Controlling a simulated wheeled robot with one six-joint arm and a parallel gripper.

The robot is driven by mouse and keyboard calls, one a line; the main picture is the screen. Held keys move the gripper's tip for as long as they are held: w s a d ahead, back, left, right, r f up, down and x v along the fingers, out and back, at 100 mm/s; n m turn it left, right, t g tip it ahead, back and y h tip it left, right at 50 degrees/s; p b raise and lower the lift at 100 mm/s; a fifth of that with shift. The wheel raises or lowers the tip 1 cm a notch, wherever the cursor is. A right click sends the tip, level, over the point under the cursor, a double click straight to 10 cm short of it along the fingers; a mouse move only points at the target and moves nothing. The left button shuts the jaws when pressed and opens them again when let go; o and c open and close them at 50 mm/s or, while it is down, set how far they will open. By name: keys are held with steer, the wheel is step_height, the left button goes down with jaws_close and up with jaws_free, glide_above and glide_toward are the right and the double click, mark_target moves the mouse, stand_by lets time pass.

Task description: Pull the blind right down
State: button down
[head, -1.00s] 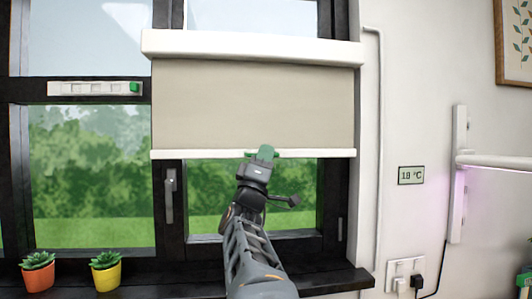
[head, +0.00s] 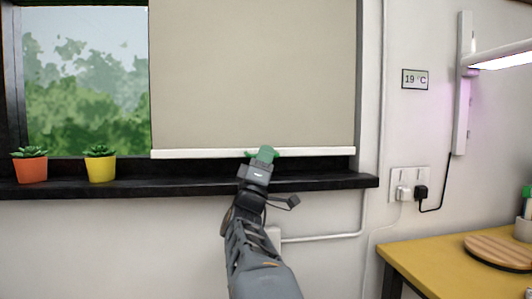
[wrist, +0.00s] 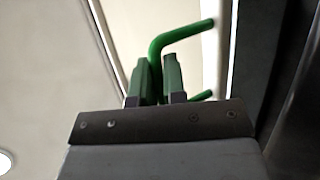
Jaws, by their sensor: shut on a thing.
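The beige blind (head: 250,75) hangs over the right-hand window and hides its glass. Its white bottom bar (head: 200,154) is close to the level of the dark window sill (head: 330,182). A green handle (head: 284,153) sits at the middle of the bar. My gripper (head: 263,156) is shut on the handle.
An orange pot (head: 31,167) and a yellow pot (head: 101,167) with succulents stand on the sill, left of the blind. A yellow-topped table (head: 430,262) with a round wooden board (head: 505,250) is at the lower right. Plugs sit in a wall socket (head: 408,183).

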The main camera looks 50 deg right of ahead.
steer(key=shift+f+b, duration=0.85)
steer(key=shift+f, duration=1)
steer(key=c, duration=1.5)
jaws_free()
steer(key=v, duration=1.3)
steer(key=shift+s+a+f, duration=0.1)
steer(key=shift+a+f, duration=0.15)
